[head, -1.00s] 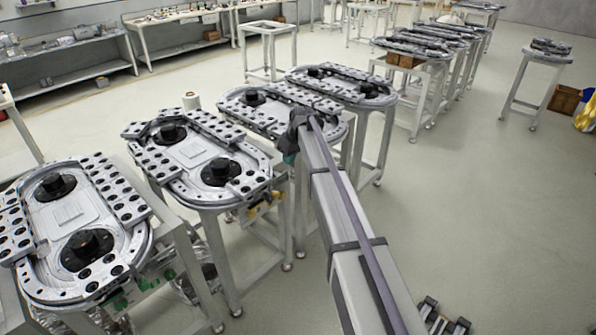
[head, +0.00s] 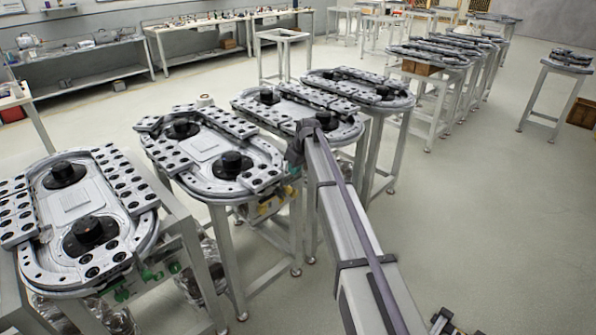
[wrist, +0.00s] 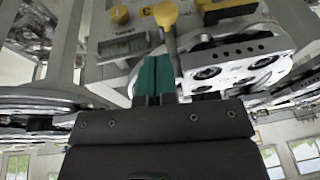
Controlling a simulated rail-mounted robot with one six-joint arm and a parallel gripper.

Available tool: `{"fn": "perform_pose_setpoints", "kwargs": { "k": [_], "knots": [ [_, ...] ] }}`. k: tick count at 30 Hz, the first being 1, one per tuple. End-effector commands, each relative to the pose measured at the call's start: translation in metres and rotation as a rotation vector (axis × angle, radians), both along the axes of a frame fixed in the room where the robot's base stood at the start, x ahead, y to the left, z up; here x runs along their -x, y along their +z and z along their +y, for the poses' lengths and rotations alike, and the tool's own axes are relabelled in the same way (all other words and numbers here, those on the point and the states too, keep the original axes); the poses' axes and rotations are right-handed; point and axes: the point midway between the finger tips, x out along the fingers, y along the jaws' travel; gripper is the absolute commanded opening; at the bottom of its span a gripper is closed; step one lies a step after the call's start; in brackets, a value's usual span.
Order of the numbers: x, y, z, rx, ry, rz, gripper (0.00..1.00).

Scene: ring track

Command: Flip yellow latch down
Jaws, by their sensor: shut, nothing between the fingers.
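The yellow latch (wrist: 166,18) shows at the top centre of the wrist view, a yellow knob on a short lever mounted on a panel. My gripper (wrist: 155,62) has teal fingers pressed together, with nothing between them. The fingertips are right beside the lever, to its left and below the knob; I cannot tell whether they touch it. In the head view my wrist (head: 298,150) is at the right end of the second ring-track table. Yellow parts (head: 268,207) show below that table's edge, too small to make out the latch.
A second yellow knob (wrist: 120,14) and a small display (wrist: 124,45) are left of the latch. A metal plate with round holes (wrist: 235,62) is close on the right. Ring-track tables (head: 75,215) stand in a row, with open floor (head: 480,220) to the right.

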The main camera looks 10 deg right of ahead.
Motion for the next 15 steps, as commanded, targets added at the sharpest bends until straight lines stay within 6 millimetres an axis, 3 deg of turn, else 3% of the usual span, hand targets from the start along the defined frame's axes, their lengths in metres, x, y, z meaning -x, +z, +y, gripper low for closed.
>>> {"fn": "perform_pose_setpoints", "kwargs": {
  "k": [1, 6, 15],
  "knots": [
    [-0.003, -0.023, 0.003, 0.0, 0.001, 0.0, 0.0],
    [0.001, -0.05, 0.01, 0.0, 0.0, 0.0, 0.0],
    [0.003, -0.054, 0.013, 0.0, -0.001, 0.0, 0.0]
  ]
}}
